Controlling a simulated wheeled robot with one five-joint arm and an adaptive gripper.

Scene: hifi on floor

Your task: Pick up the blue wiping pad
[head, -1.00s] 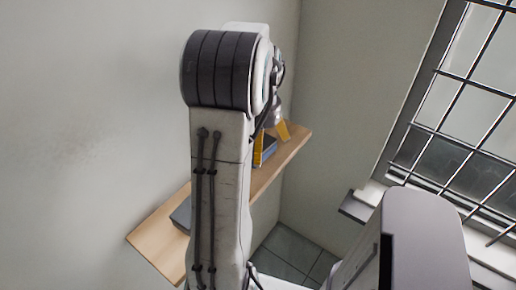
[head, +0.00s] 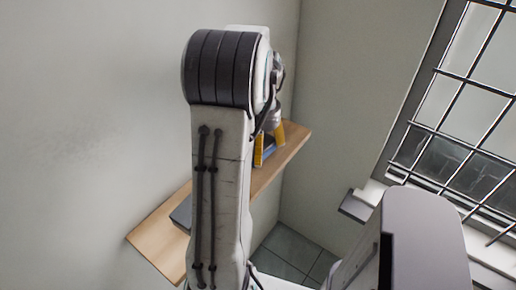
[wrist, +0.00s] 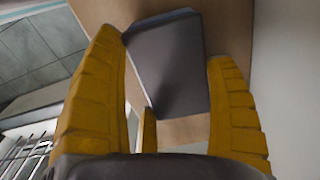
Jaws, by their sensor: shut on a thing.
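The blue wiping pad (head: 268,146) lies on the wooden shelf, between my yellow fingers, and is partly hidden by my arm in the head view. In the wrist view the pad (wrist: 166,68) looks dark grey with a bluish edge. My gripper (head: 270,142) is shut on the pad, with fingers at either side of it. In the wrist view the gripper (wrist: 165,55) shows a long finger on each side and a shorter yellow part near the pad's lower edge. I cannot see the contact at the fingertips clearly.
The wooden shelf (head: 155,240) runs along the left wall to the corner. A dark grey object (head: 181,215) sits on its nearer part, half hidden by my arm. A barred window (head: 465,120) with a sill is at the right. Tiled floor (head: 290,258) shows below.

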